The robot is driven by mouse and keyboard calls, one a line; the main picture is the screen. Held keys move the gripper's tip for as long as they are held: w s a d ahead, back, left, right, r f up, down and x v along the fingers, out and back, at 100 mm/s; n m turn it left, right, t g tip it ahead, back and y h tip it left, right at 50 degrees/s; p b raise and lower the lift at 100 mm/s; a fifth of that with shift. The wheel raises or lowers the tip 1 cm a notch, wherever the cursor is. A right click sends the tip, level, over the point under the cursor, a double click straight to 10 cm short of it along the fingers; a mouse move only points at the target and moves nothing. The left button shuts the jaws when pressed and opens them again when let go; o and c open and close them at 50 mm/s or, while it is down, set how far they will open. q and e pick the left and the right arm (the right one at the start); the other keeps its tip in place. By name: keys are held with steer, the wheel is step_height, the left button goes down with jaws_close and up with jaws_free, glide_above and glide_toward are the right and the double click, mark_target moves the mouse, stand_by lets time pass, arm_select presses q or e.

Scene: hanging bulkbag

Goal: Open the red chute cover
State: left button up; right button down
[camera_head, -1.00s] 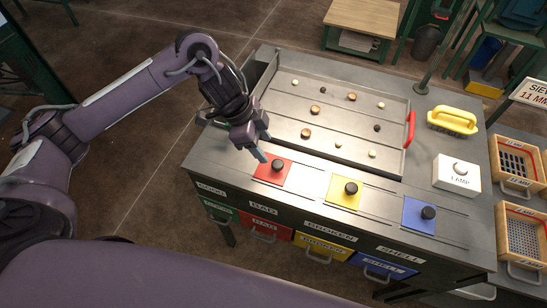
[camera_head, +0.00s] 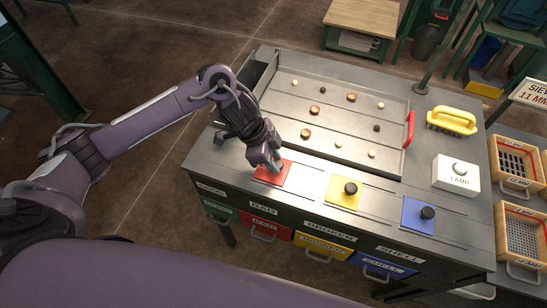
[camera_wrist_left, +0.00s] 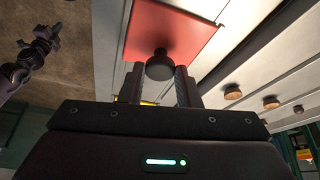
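The red chute cover (camera_head: 262,174) is a flat square plate on the table's front strip, above the BAD label. It lies flat over its place, and in the left wrist view (camera_wrist_left: 185,30) its black knob (camera_wrist_left: 160,66) shows. My left gripper (camera_head: 273,172) is low over the cover and hides the knob in the head view. In the left wrist view its two fingers (camera_wrist_left: 159,85) stand on either side of the knob, very close to it, with no clear grip. My right gripper (camera_wrist_left: 44,42) is small and dark at the left of that view.
A yellow cover (camera_head: 342,191) and a blue cover (camera_head: 418,216) with knobs lie to the right. Behind is a tray (camera_head: 337,146) with several nuts and a red handle (camera_head: 410,129). A yellow brush (camera_head: 452,121) and a LAMP box (camera_head: 456,175) stand at the right.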

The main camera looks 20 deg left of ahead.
arm_select(q)
jaws_close()
steer(key=shift+d+r, duration=0.1)
steer(key=shift+d, duration=0.3)
steer(key=d+p, duration=0.2)
steer(key=d, duration=0.5)
steer(key=shift+s, duration=0.1)
steer(key=shift+d, duration=0.35)
steer(key=shift+a, duration=0.1)
steer(key=o, duration=0.6)
jaws_free()
